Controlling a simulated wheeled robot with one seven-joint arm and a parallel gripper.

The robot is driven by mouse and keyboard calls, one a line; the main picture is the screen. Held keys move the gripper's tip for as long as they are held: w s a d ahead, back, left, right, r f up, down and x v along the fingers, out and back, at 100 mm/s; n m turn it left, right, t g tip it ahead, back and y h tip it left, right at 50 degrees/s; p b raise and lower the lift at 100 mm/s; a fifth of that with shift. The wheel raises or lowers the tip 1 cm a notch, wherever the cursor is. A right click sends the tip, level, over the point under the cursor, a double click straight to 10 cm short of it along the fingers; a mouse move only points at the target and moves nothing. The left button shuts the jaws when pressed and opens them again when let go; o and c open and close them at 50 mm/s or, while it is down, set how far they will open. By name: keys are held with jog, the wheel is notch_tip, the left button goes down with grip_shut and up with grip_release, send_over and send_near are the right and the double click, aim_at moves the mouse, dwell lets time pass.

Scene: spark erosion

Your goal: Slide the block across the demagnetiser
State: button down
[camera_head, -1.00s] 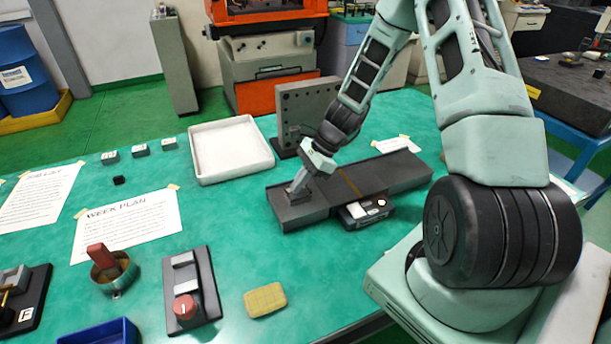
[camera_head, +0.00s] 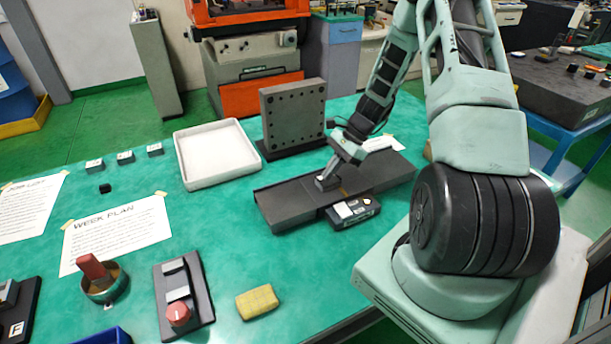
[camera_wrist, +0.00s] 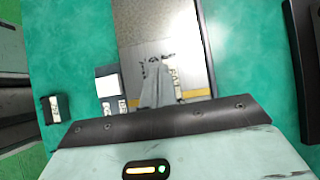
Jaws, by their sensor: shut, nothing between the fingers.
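The demagnetiser (camera_head: 385,176) is a long dark grey plate on the green table, with a small control box (camera_head: 352,211) on its near side. The small dark grey block (camera_head: 326,184) lies on the plate, a little left of the amber line across it. My gripper (camera_head: 331,173) points down at the block, its tips at or just above the block's top; contact is hard to tell. In the wrist view my gripper (camera_wrist: 155,85) is shut with its fingers together over the plate (camera_wrist: 165,18). I cannot make out the block clearly there.
A dark upright plate with holes (camera_head: 293,115) stands behind the demagnetiser, and a white tray (camera_head: 216,180) lies to its left. A yellow sponge-like pad (camera_head: 257,302) and a black fixture with a red knob (camera_head: 184,296) are in front. Green table is free between them.

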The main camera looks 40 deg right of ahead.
aim_at(336, 177)
jog(key=d, duration=0.1)
jog(key=s+d+f, duration=0.1)
jog(key=d, duration=0.1)
jog(key=shift+s, duration=0.15)
jog(key=shift+d+r+p, duration=0.1)
jog(key=shift+r+p, duration=0.65)
jog(key=shift+r, duration=0.05)
jog(key=s+d+b, duration=0.1)
jog(key=d, duration=0.2)
jog(key=d+b, duration=0.1)
jog(key=d, duration=0.2)
jog(key=s+d+b, duration=0.1)
jog(key=d, duration=0.3)
jog(key=shift+s+b, duration=0.3)
jog(key=shift+s+d+r, duration=0.1)
jog(key=shift+s+d, duration=0.15)
jog(key=shift+d, duration=0.45)
